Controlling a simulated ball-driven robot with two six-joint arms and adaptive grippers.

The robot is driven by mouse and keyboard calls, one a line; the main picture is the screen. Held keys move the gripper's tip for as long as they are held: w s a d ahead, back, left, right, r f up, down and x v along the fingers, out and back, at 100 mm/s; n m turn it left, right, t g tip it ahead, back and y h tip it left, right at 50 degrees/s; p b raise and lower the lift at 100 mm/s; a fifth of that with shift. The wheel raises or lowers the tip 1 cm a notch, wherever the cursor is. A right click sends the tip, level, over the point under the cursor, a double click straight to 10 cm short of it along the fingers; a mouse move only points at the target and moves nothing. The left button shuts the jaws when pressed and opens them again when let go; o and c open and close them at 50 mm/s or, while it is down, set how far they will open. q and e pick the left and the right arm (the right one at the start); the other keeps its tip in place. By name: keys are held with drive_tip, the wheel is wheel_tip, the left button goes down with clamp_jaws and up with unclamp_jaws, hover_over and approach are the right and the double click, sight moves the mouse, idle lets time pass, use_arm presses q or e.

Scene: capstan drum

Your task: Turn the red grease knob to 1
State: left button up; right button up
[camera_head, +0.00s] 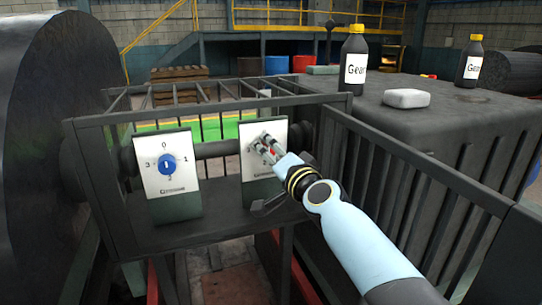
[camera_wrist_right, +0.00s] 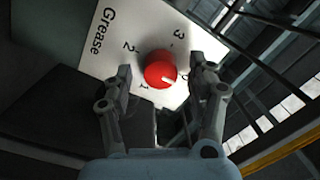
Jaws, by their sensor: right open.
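The red grease knob (camera_wrist_right: 160,69) sits on a white panel (camera_wrist_right: 105,60) marked "Grease" in the right wrist view. Its white mark points to the lower right, between the 1 and the side opposite the 2; the 0 is largely hidden by a finger. My right gripper (camera_wrist_right: 163,78) is open, one finger on each side of the knob, with visible gaps. In the head view, my right gripper (camera_head: 265,149) covers much of the right-hand panel (camera_head: 249,132), and only a little red shows between the fingers. My left gripper is in neither view.
A second white panel (camera_head: 151,182) with a blue knob (camera_head: 167,164) stands to the left. A dark railing (camera_head: 110,120) surrounds the panels, and a large drum (camera_head: 45,150) is at far left. Bottles (camera_head: 354,60) and a pale block (camera_head: 406,98) rest on the dark housing at right.

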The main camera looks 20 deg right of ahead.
drive_tip(key=shift+c, duration=0.2)
drive_tip(key=c, duration=1.1)
drive_tip(key=shift+m, duration=0.3)
drive_tip(key=shift+a+f+m+t+h+b, duration=0.1)
drive_tip(key=shift+m+t+h+b, duration=0.25)
drive_tip(key=shift+m, duration=2.7)
drive_tip(key=shift+f+m+t+h+b, duration=0.15)
drive_tip(key=shift+m+b, duration=0.3)
drive_tip(key=shift+m, duration=2.55)
drive_tip(key=shift+a+r+m+t+h+b, duration=0.1)
drive_tip(key=shift+m+h+b, duration=0.25)
drive_tip(key=shift+m, duration=2.7)
